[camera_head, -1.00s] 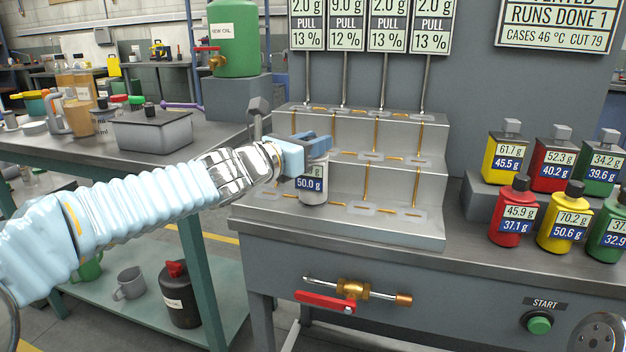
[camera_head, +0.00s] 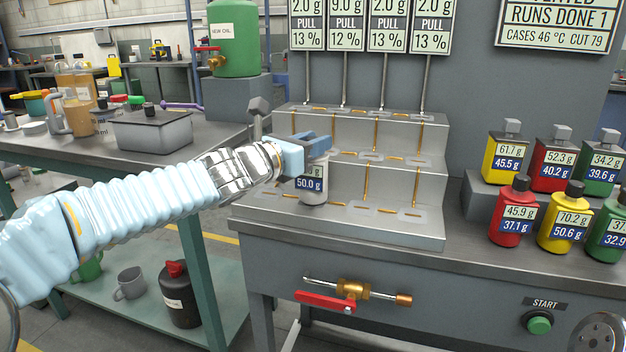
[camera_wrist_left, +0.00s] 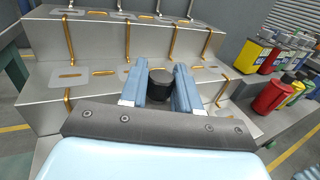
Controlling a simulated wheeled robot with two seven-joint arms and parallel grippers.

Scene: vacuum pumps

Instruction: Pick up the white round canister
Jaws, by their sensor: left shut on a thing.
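The white round canister (camera_head: 313,186) stands upright at the left end of the lowest step of the grey stepped stand (camera_head: 420,226). Its label reads 50.0 g, and the upper part of the label is covered by my gripper. My left gripper (camera_head: 318,150) is shut on the canister near its top. In the left wrist view the canister's black cap (camera_wrist_left: 160,82) shows between the two blue fingers of my gripper (camera_wrist_left: 160,88). I cannot tell whether the canister's base touches the step. My right gripper is not in view.
Several yellow, red and green bottles, such as the red one (camera_head: 512,212), stand on the right. A brass valve with a red lever (camera_head: 325,301) and a green start button (camera_head: 539,324) are on the bench front. A green oil tank (camera_head: 234,45) stands behind my arm.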

